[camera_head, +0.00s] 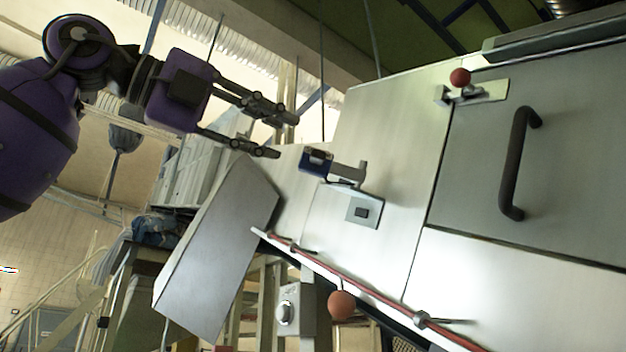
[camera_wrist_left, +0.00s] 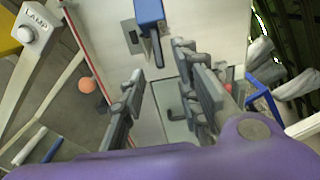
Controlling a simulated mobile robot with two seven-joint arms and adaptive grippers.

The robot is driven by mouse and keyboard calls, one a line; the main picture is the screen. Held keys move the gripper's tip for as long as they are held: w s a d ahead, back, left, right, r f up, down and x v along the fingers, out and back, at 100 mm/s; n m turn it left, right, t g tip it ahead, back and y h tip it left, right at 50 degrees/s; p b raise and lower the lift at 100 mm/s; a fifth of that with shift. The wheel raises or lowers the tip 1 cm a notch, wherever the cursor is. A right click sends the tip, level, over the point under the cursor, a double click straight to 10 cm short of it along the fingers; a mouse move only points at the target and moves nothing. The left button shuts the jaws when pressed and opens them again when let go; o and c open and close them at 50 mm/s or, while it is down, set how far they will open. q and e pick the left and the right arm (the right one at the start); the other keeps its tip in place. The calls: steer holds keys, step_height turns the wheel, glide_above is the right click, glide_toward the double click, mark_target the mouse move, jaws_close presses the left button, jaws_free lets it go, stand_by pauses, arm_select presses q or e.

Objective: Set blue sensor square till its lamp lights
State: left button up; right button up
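The blue sensor (camera_head: 316,161) sits at the end of a grey bracket (camera_head: 349,171) on the sloping metal machine face. In the left wrist view the blue sensor (camera_wrist_left: 149,12) shows at the top, beyond the fingertips; its exact angle is hard to judge. My left gripper (camera_head: 288,136) is open and empty, just up and left of the sensor, apart from it; its fingers also show in the left wrist view (camera_wrist_left: 162,66). The round lamp (camera_wrist_left: 27,34), under the label LAMP, looks pale grey and unlit. My right gripper is not in view.
A machine door with a black handle (camera_head: 515,165) and a red-knobbed latch (camera_head: 460,78) is at right. A red rail (camera_head: 365,280) with an orange ball (camera_head: 342,305) runs below the sensor. A tilted metal panel (camera_head: 217,245) stands below my left gripper.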

mark_target(307, 152)
arm_select(q)
steer(key=x, duration=0.7)
steer(key=shift+w+d, duration=0.2)
steer(key=shift+w, duration=0.05)
jaws_close()
